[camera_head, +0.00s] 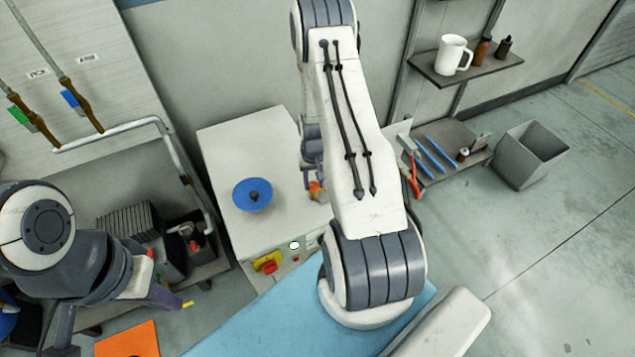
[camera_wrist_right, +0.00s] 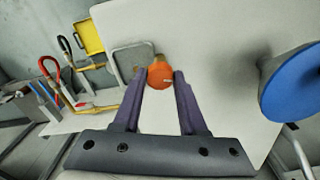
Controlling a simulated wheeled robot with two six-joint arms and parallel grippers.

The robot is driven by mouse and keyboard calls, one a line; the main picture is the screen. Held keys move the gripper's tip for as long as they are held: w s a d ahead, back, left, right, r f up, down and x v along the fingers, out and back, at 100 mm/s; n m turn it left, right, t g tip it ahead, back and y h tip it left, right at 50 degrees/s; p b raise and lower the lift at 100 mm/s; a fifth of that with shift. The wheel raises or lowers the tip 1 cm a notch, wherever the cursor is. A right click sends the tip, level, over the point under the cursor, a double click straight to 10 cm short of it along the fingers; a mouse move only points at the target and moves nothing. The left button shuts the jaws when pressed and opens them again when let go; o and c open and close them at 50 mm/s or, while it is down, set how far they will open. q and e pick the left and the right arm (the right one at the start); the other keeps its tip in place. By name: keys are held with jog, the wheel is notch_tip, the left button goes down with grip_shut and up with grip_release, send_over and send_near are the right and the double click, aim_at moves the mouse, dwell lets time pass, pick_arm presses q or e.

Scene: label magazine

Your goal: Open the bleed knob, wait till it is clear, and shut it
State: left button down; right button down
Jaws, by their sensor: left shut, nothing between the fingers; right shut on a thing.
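The orange bleed knob (camera_wrist_right: 160,77) sits between the purple fingertips of my right gripper (camera_wrist_right: 160,76) in the right wrist view. A small pale mark shows on its face. In the head view the knob (camera_head: 315,187) is a small orange patch at the right side of the white cabinet top, partly hidden by my right arm. My right gripper (camera_head: 309,178) is shut on it there. My left gripper (camera_head: 168,298) is low at the left, shut and empty, away from the knob. I cannot tell from these views how far the knob is turned.
The white cabinet (camera_head: 225,150) carries a blue disc (camera_head: 245,203) with a dark hub. Its front has a red-yellow switch (camera_head: 268,265) and a green-lit round indicator (camera_head: 294,245). A tool shelf (camera_head: 455,170) and grey bin (camera_head: 530,155) stand right. An orange mat (camera_head: 128,341) lies lower left.

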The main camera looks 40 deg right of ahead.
jog(key=m, duration=0.2)
jog(key=m+b, duration=0.1)
jog(key=shift+s+f+m, duration=0.2)
jog(key=shift+s+m, duration=0.15)
jog(key=shift+m, duration=0.05)
jog(key=m, duration=0.3)
jog(key=shift+m+b, duration=0.3)
jog(key=shift+b, duration=0.1)
jog(key=m, duration=0.3)
jog(key=shift+m+b, duration=0.3)
jog(key=shift+b, duration=0.05)
jog(key=shift+m, duration=1.9)
jog(key=shift+c, duration=2.2)
grip_release()
jog(key=shift+r, duration=0.1)
jog(key=shift+w, duration=0.15)
